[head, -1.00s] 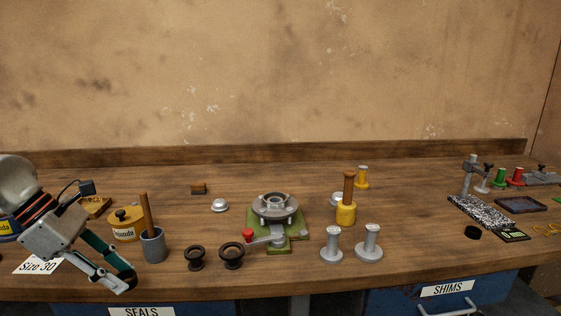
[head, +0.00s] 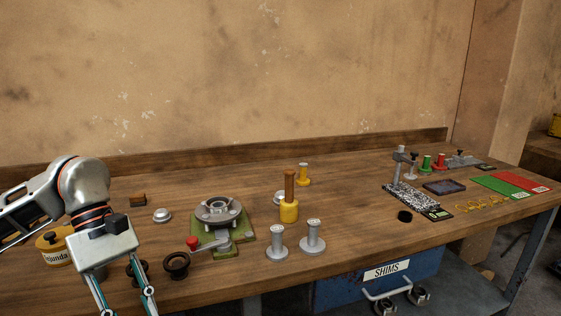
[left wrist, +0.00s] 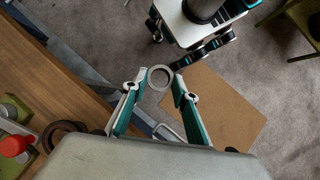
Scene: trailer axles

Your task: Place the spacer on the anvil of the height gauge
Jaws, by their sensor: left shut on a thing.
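My left gripper (head: 124,301) is in the lower left of the head view, pointing down in front of the bench edge, its tips cut off. In the left wrist view its fingers (left wrist: 160,78) are shut on a grey ring, the spacer (left wrist: 159,70), held over the floor beyond the bench edge. The height gauge (head: 397,165) stands at the right of the bench, with a grey post on a speckled plate (head: 415,198) and a green display at its near end. I cannot make out its anvil clearly. The spacer is far left of the gauge.
Bare wood lies between spools and gauge.

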